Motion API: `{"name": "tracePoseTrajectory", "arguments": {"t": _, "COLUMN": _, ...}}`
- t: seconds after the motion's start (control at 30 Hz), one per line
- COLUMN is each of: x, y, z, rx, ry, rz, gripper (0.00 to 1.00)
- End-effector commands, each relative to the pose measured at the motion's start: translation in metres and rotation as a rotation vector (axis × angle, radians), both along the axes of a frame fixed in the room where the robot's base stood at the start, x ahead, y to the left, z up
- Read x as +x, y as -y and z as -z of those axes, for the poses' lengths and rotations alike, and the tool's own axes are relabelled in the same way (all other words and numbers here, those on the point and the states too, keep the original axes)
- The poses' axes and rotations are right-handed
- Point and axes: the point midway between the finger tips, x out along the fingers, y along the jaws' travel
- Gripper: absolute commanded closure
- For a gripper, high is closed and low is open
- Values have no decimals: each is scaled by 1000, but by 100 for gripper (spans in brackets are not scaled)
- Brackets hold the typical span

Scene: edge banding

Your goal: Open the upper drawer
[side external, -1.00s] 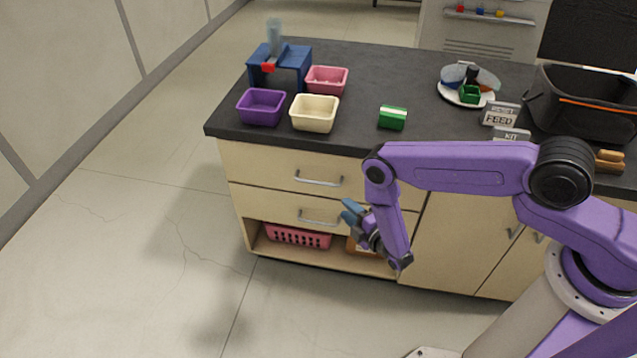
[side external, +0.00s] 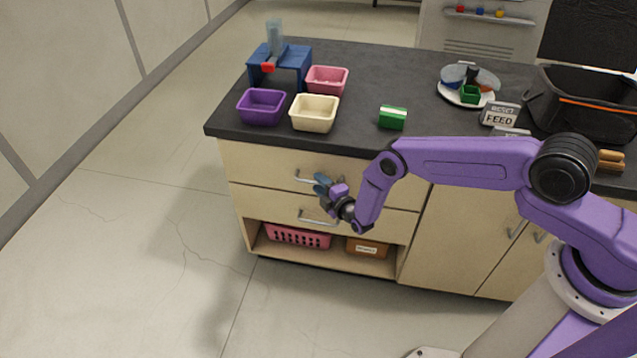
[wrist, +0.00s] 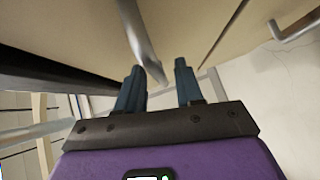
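The upper drawer (side external: 262,165) is a pale wood front under the dark countertop, and it looks shut. Its metal bar handle (side external: 303,177) shows in the side view, with its right part hidden behind my gripper (side external: 329,187). In the wrist view my gripper (wrist: 160,82) is open, its two blue-grey fingers apart. A metal bar handle (wrist: 140,38) runs into the gap between the fingertips, with space visible beside it. Whether the fingers touch it, I cannot tell. The lower drawer (side external: 262,198) also looks shut.
The lower drawer's handle (side external: 318,218) is just below my gripper. An open shelf under it holds a pink basket (side external: 298,237) and a brown box (side external: 367,248). The countertop (side external: 360,75) overhangs the drawers and carries bins. The floor in front is clear.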

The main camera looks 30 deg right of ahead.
Motion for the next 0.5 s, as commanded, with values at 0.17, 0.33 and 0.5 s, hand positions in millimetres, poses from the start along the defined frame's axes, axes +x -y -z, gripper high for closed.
{"name": "tracePoseTrajectory", "arguments": {"t": 0.17, "x": 10, "y": 0, "z": 2, "rx": 1, "ry": 0, "rz": 1, "gripper": 64}}
{"name": "tracePoseTrajectory", "arguments": {"t": 0.33, "x": 14, "y": 0, "z": 2, "rx": 0, "ry": 0, "rz": 1, "gripper": 64}}
{"name": "tracePoseTrajectory", "arguments": {"t": 0.5, "x": 14, "y": 0, "z": 2, "rx": 0, "ry": -1, "rz": 1, "gripper": 64}}
